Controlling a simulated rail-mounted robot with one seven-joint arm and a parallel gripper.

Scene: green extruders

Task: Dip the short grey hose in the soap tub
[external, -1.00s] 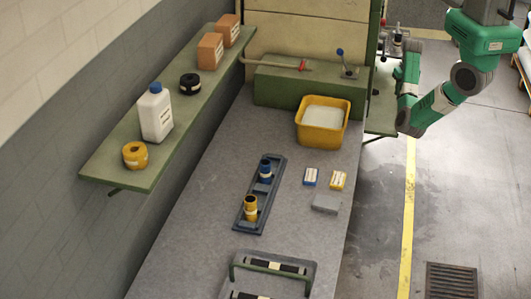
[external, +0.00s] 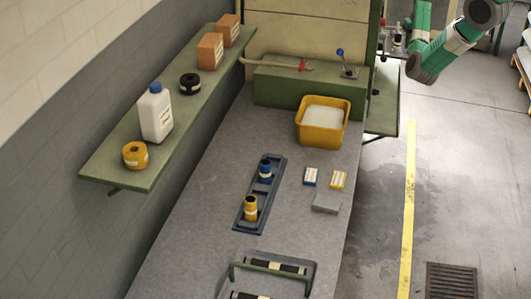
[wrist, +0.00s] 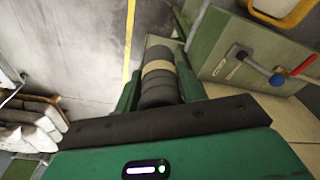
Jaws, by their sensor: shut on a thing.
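A dark grey, ribbed short hose (wrist: 160,88) with a tan band is held between the green fingers of my gripper (wrist: 158,98) in the wrist view. The gripper is shut on it, and the hose points away from the palm. The hose is apart from the tub.
A green machine block (external: 305,88) with a blue-knobbed lever (external: 341,58) and a red-handled pipe (external: 302,66) stands behind the tub. A rack (external: 240,226) holds blue and yellow fittings. Small boxes and a grey block (external: 326,203) lie nearby. A shelf (external: 120,170) runs along the left wall.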

